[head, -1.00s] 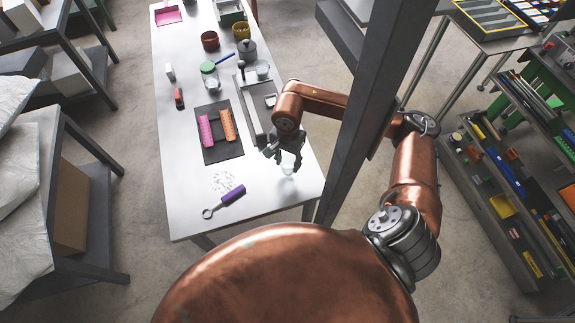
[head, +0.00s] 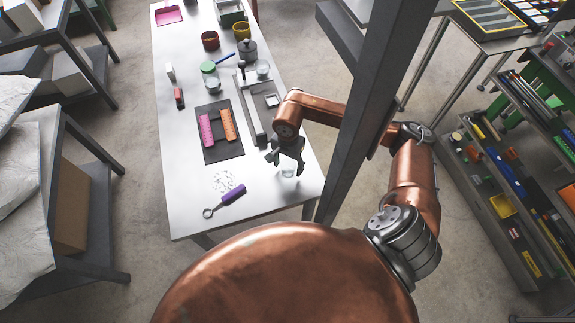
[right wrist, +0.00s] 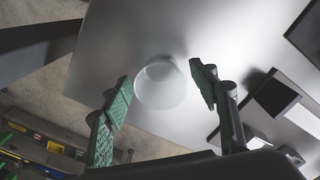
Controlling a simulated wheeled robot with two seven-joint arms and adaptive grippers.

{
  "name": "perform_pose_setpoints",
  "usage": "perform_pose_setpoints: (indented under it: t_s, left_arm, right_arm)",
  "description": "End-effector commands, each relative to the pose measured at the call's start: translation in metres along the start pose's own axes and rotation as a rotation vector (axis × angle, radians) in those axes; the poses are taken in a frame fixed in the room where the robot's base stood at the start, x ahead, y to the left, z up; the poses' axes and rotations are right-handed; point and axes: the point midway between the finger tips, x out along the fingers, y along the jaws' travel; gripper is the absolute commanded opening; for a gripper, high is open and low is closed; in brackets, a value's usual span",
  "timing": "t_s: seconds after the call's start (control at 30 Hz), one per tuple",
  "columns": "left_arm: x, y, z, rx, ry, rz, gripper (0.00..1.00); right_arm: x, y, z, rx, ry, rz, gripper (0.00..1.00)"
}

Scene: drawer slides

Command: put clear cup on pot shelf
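The clear cup (head: 288,173) stands on the white table near its front right edge. In the right wrist view the cup (right wrist: 161,84) shows as a pale round shape just beyond and between my right fingertips. My right gripper (head: 286,160) is open above the cup, with its green pads (right wrist: 160,88) spread to either side and a gap visible on both sides. A grey pot (head: 248,49) stands farther back on the table. I cannot tell which surface is the pot shelf. My left gripper is out of view.
A grey slotted stand (head: 254,123) lies behind the gripper, and a dark mat (head: 222,154) with pink and orange pieces is left of it. A purple-handled tool (head: 232,195) lies near the front. A dark post (head: 375,80) rises right of the table.

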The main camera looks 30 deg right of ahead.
Motion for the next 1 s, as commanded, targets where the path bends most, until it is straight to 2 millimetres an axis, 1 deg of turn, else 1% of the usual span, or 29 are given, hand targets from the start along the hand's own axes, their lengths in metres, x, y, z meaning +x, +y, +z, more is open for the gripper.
perform_pose_setpoints:
  t_s: [0.23,0.33,0.37,0.47,0.8,0.9,1.0]
  left_arm:
    - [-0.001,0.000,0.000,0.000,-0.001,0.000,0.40]
    - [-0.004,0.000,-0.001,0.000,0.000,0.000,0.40]
    - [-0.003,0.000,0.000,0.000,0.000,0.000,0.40]
    - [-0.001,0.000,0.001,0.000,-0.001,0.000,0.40]
    - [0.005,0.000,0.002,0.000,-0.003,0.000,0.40]
    - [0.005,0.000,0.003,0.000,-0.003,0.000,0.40]
    - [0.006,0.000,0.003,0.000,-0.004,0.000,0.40]
  right_arm:
    - [-0.001,0.000,0.000,0.000,0.000,0.000,0.56]
    - [-0.004,0.000,0.000,0.000,0.000,-0.001,0.56]
    - [-0.007,-0.001,-0.001,0.000,0.002,-0.002,0.56]
    - [-0.021,-0.001,-0.001,-0.001,0.003,-0.003,0.56]
    - [-0.092,-0.001,-0.001,0.000,0.004,-0.003,0.56]
    - [-0.106,-0.001,-0.001,0.001,0.002,-0.002,0.56]
    - [-0.116,0.000,-0.001,0.001,0.001,-0.001,0.56]
